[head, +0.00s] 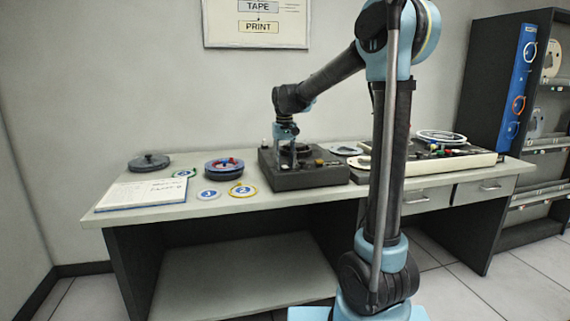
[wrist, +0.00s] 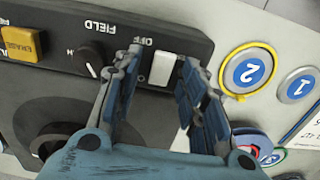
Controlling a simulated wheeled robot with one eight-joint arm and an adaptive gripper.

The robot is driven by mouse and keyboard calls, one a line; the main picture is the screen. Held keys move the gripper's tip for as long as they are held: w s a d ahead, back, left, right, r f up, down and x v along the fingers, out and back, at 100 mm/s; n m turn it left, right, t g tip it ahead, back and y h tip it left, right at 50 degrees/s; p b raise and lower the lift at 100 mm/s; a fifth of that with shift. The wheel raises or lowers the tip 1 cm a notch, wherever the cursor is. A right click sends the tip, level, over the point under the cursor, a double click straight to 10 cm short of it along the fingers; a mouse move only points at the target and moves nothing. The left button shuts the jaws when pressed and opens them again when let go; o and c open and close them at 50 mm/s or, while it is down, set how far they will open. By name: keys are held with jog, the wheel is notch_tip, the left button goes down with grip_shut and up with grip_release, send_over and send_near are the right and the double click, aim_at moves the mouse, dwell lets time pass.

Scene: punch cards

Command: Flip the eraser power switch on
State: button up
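The eraser (head: 310,177) is a dark box on the desk. It fills the upper left of the wrist view, with its black control panel (wrist: 190,36). The power switch (wrist: 163,68) is a small white rocker beside the upside-down word OFF; its set position I cannot tell. My gripper (wrist: 158,66) is open, its fingers at either side of the switch in the picture. I cannot tell whether a finger touches it. In the head view my gripper (head: 287,147) is over the left part of the eraser, its fingertips too small to read.
On the panel, a FIELD knob (wrist: 91,56) and a yellow ERASE button (wrist: 23,44) sit left of the switch. Disc 2 (head: 242,190) and disc 1 (head: 208,194) lie left of the eraser, near reels (head: 224,168) and an open book (head: 143,193). A tape machine (head: 440,158) stands right.

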aim_at(286, 166)
jog(key=shift+c, duration=0.5)
grip_shut()
jog(key=shift+s+t, duration=0.15)
jog(key=shift+t, duration=0.45)
jog(key=shift+o, duration=0.5)
grip_release()
jog(key=shift+d, duration=0.1)
notch_tip(286, 166, up, 12)
jog(key=s, duration=0.1)
jog(key=shift+d, duration=0.15)
